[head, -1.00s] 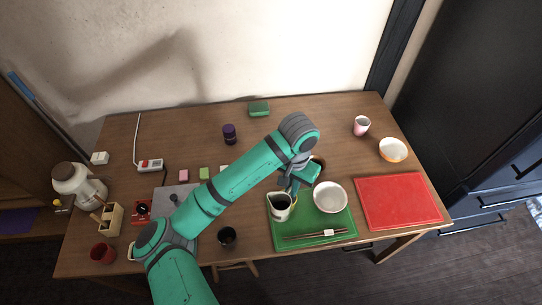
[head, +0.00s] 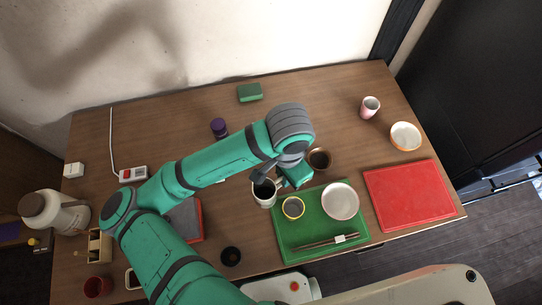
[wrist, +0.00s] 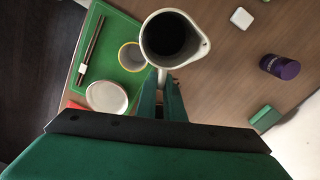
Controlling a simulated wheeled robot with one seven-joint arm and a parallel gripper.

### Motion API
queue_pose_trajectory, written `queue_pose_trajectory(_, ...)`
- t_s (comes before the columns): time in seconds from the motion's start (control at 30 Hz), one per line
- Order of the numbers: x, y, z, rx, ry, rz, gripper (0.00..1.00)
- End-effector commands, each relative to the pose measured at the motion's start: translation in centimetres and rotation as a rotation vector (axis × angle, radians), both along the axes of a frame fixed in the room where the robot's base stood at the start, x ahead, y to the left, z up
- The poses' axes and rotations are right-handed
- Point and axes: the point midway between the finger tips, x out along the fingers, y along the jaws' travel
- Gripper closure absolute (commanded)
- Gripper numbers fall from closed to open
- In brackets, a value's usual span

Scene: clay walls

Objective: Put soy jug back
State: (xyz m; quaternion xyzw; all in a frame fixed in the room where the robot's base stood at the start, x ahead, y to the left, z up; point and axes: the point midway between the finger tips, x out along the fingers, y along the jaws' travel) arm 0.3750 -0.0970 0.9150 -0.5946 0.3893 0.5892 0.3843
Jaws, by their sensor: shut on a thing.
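The soy jug (head: 264,194) is white with a dark inside and stands roughly upright in my gripper, just left of the green mat (head: 283,246). In the wrist view the jug (wrist: 198,49) is seen from above, with its handle between my fingers. My gripper (wrist: 161,88) is shut on that handle; in the head view my gripper (head: 281,184) is at the jug's right side. Whether the jug's base touches the table cannot be told. A yellow-rimmed cup (head: 293,208) sits on the mat beside the jug.
A white bowl (head: 340,201) and chopsticks (head: 325,242) lie on the mat. A brown cup (head: 319,158) stands behind it, a red mat (head: 410,192) to the right. A purple jar (head: 219,128) and green box (head: 249,92) are farther back. A black cup (head: 231,256) stands in front.

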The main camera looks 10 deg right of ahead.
Motion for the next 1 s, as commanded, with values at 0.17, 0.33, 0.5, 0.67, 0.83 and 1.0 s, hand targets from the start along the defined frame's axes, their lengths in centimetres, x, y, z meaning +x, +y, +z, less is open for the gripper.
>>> queue_pose_trajectory(0.17, 0.2, -0.1, -0.3, 0.000, 0.001, -0.013, 1.00)
queue_pose_trajectory(0.33, 2.9, -1.5, -1.7, 0.003, 0.001, -0.013, 1.00)
queue_pose_trajectory(0.5, 6.0, -3.0, -3.2, 0.003, 0.000, -0.014, 1.00)
queue_pose_trajectory(0.67, 8.5, -4.2, -5.2, 0.002, 0.002, -0.013, 1.00)
queue_pose_trajectory(0.83, 10.4, -5.1, -7.7, 0.002, 0.001, -0.012, 1.00)
queue_pose_trajectory(1.0, 11.4, -5.7, -9.1, 0.001, 0.000, -0.014, 1.00)
